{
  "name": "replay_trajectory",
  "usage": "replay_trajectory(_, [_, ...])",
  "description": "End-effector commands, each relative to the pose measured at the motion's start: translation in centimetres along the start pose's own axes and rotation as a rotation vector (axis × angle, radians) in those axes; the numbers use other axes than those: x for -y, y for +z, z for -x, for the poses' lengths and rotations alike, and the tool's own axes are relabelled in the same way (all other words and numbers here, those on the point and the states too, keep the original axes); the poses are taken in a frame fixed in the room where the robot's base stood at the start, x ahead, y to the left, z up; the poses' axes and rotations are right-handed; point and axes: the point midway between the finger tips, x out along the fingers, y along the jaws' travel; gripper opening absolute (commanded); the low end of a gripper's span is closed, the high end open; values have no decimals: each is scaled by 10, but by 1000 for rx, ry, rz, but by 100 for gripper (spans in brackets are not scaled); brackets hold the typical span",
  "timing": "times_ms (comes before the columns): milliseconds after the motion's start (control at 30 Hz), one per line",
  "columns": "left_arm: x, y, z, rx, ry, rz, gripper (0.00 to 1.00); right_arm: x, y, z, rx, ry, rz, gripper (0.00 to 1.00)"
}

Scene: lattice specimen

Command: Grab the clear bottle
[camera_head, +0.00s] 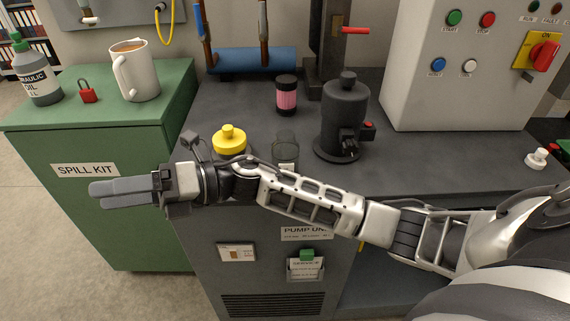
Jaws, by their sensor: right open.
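The clear bottle (286,149) stands upright on the dark top of the pump unit, a see-through grey shape. Its lower part is partly hidden behind my right forearm. My right arm comes in from the right and stretches left across the front of the pump unit. My right gripper (98,193) is open and empty, left of the bottle and in front of the green cabinet, its fingers pointing left. It is well apart from the bottle. My left gripper is not in view.
A yellow-capped container (230,139) stands just left of the bottle. A pink-banded jar (286,96) is behind it and a dark pump (344,115) to its right. The green cabinet (95,135) bears a mug (137,72), red padlock (88,92) and oil bottle (38,80).

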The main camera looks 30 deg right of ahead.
Motion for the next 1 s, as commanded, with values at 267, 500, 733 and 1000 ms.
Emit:
replay_trajectory(267, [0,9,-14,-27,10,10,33,24,22,78,-954,-101,862,79])
replay_trajectory(500, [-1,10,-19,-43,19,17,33,-5,114,212,-1629,-311,1069,79])
replay_trajectory(733, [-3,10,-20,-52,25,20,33,-51,154,273,-1876,-421,1011,79])
replay_trajectory(1000, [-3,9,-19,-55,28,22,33,-23,132,289,-1900,-426,996,79])
